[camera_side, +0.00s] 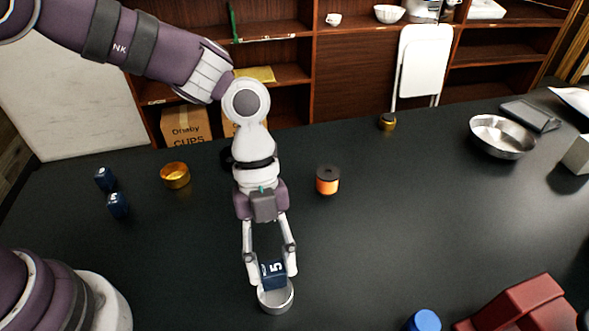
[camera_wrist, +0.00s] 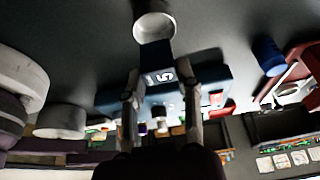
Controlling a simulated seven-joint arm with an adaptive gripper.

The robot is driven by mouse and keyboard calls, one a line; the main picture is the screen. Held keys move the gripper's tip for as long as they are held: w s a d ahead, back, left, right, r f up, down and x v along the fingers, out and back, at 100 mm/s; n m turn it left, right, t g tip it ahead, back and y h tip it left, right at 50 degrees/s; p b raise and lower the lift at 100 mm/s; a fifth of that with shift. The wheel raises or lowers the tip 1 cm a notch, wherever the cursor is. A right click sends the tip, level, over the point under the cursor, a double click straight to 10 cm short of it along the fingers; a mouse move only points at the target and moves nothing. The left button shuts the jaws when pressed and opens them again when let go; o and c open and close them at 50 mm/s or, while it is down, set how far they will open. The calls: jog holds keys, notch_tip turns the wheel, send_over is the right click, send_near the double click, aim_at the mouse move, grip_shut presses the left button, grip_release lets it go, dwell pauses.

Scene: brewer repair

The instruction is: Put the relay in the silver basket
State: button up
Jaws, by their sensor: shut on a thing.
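The relay, a dark blue block with a white 5 (camera_side: 273,274), is between the fingertips of my gripper (camera_side: 271,270), which is shut on it. The small round silver basket (camera_side: 277,303) stands on the dark table right below. In the side view the relay's lower end overlaps the basket's far rim; I cannot tell whether it is inside or just above it. In the wrist view the relay (camera_wrist: 157,62) is between the fingers, and the basket (camera_wrist: 154,27) shows just beyond it, partly hidden by it.
Two more blue blocks (camera_side: 118,205) and a gold basket (camera_side: 175,175) are at the left. An orange and black cylinder (camera_side: 327,181) stands behind my gripper. A silver bowl (camera_side: 501,137) is at back right, a blue cylinder (camera_side: 424,321) and red object (camera_side: 525,308) at front right.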

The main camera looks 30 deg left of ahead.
aim_at(272, 265)
jog(key=shift+f, duration=0.8)
jog(key=o, duration=1.1)
notch_tip(272, 265, up, 7)
jog(key=shift+r, duration=0.1)
